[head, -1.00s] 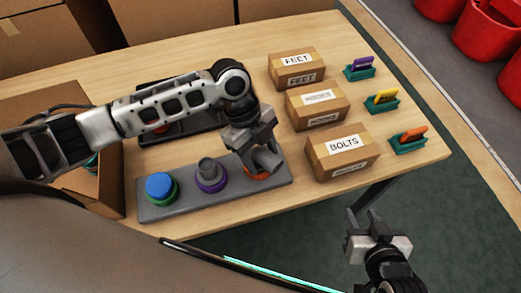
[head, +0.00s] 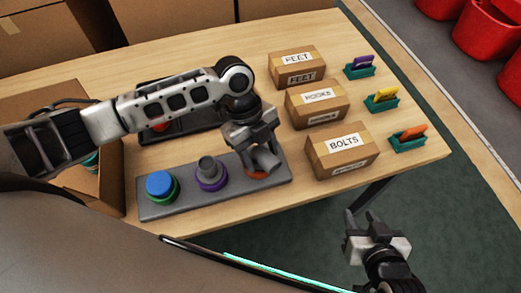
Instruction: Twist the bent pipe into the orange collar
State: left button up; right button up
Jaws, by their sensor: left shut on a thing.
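The bent pipe (head: 266,159) is a grey elbow at the right end of the grey base plate (head: 190,207). The orange collar (head: 256,176) sits right below it on the plate, mostly covered by the pipe and gripper. My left gripper (head: 258,148) points down and is shut on the bent pipe, just over the collar. I cannot tell how deep the pipe sits in the collar. My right gripper (head: 367,222) is off the table's front edge at the lower right, fingers apart and empty.
On the plate, a purple collar (head: 211,181) holds a grey pipe and a green collar (head: 174,193) bears a blue cap (head: 160,185). A dark tray (head: 180,131) lies behind, partly under my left arm. Cardboard boxes (head: 341,151) and coloured pieces in teal holders (head: 408,144) stand to the right.

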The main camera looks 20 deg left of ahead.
pick_arm(q)
jog(key=shift+m+g, duration=0.3)
jog(key=shift+m, duration=0.5)
jog(key=shift+m+y, duration=0.4)
jog(key=shift+m, duration=0.4)
jog(key=shift+s+m+g, duration=0.1)
jog(key=shift+m+g, duration=0.2)
jog(key=shift+m, duration=0.4)
jog(key=shift+m+y, duration=0.3)
jog(key=shift+m, duration=0.1)
jog(key=shift+a+m, duration=0.1)
jog(key=shift+m, duration=0.3)
